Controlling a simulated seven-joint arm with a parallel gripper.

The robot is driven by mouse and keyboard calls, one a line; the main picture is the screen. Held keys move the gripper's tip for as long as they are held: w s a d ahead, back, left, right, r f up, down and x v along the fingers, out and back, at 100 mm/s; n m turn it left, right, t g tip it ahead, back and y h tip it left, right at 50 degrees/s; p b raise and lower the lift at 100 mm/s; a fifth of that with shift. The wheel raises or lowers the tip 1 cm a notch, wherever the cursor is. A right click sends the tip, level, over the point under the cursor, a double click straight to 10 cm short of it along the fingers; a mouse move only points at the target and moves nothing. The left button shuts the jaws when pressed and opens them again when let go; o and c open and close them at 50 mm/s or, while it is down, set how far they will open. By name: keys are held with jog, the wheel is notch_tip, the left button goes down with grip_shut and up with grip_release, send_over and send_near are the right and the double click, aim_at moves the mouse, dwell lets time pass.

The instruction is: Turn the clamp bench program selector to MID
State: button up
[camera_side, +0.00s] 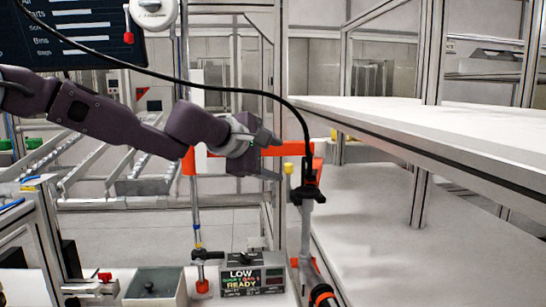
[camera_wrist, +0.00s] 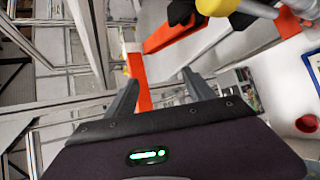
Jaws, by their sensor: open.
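The clamp bench control box (camera_side: 252,277) stands on the white bench at the bottom middle of the side view. Its display reads LOW on top and READY in yellow below, with a small coloured line between that is hard to read. A small dark part sits on top of the box; I cannot tell whether it is the selector or which way it points. My gripper (camera_side: 272,140) is well above the box, near an orange bar. In the wrist view my gripper (camera_wrist: 163,76) has its fingers apart with nothing held between them.
The orange bar (camera_side: 300,149) and an upright post with a black cable clamp (camera_side: 310,190) stand close to my gripper. A grey bin (camera_side: 155,287) is left of the box. A white shelf (camera_side: 450,130) lies to the right. A black cable hangs across the scene.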

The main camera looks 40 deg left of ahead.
jog(key=shift+s+d+r+m, duration=0.3)
jog(key=shift+s+d+m, duration=0.1)
jog(key=shift+m, duration=0.1)
jog(key=shift+c, duration=0.4)
jog(key=c, duration=0.4)
jog(key=a+f+m+g, duration=0.1)
jog(key=a+f, duration=0.2)
jog(key=f, duration=0.1)
jog(key=w+a+f+m+g, duration=0.1)
jog(key=a+f, duration=0.1)
jog(key=f, duration=0.3)
jog(key=a+f+m+g+y, duration=0.1)
jog(key=a+f, duration=0.2)
jog(key=f, duration=0.1)
jog(key=shift+w+a+f, duration=0.15)
jog(key=shift+w+a, duration=0.2)
grip_shut()
jog(key=m+g+y, duration=0.1)
jog(key=m+g, duration=0.2)
jog(key=m, duration=0.1)
send_near(245, 258)
jog(key=s+a+r, duration=0.2)
jog(key=x, duration=0.9)
jog(key=shift+a+f, duration=0.1)
jog(key=shift+a, duration=0.1)
jog(key=shift+w+a+f, duration=0.15)
jog(key=shift+w+f, duration=0.15)
jog(key=shift+f, duration=0.15)
